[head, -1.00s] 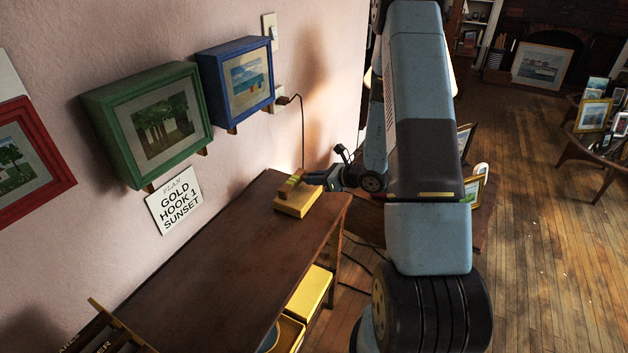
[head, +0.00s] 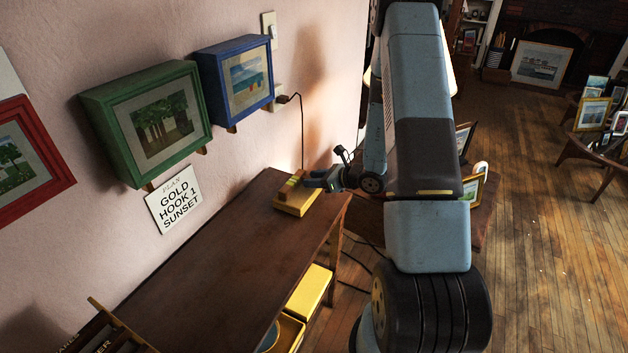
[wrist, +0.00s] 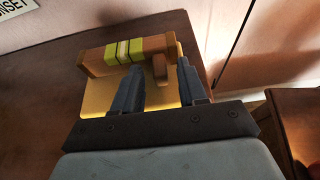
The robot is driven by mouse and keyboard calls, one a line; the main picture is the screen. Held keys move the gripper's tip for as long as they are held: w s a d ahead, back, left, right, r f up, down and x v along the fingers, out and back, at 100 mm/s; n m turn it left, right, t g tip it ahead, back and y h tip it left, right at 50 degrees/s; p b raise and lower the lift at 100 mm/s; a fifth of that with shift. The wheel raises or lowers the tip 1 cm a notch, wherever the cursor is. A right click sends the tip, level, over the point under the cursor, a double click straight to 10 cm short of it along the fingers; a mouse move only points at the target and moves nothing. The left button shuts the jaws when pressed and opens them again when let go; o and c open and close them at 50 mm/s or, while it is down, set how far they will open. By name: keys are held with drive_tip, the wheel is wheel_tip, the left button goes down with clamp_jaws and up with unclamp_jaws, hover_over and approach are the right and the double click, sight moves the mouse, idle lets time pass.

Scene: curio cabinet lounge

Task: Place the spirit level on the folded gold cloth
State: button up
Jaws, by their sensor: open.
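The spirit level (wrist: 95,62) is a brown wooden bar with a yellow-green band. It lies on the folded gold cloth (wrist: 93,104) in the wrist view. In the head view the level (head: 291,183) and the gold cloth (head: 297,205) are small, at the far end of the brown table. My gripper (wrist: 156,72) is open, its two dark fingers over the cloth with their tips close to the level's near side. A short brown piece shows between the fingertips; I cannot tell whether it touches them. In the head view my gripper (head: 306,180) is just right of the level.
The brown table (head: 215,265) has a clear top in the middle. Green (head: 150,120) and blue (head: 236,80) framed boxes hang on the wall above it, with a sign (head: 174,205) reading gold, hook 1, sunset. A cord hangs behind the level. A yellow box (head: 309,293) sits below the tabletop.

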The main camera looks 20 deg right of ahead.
drive_tip(key=v, duration=1.1)
drive_tip(key=s+a+r+n+g, duration=0.45)
drive_tip(key=a+r+n, duration=0.2)
drive_tip(key=r, duration=0.25)
drive_tip(key=s+a+r+n+g, duration=0.3)
drive_tip(key=s+a+r+n, duration=0.25)
drive_tip(key=r+n, duration=0.3)
drive_tip(key=s+d+r+n+t+h, duration=0.3)
drive_tip(key=s+r+n+h, duration=0.6)
drive_tip(key=s+r+n, duration=0.3)
drive_tip(key=shift+s+r+t, duration=0.35)
drive_tip(key=shift+s+r, duration=1.1)
drive_tip(key=shift+d, duration=0.15)
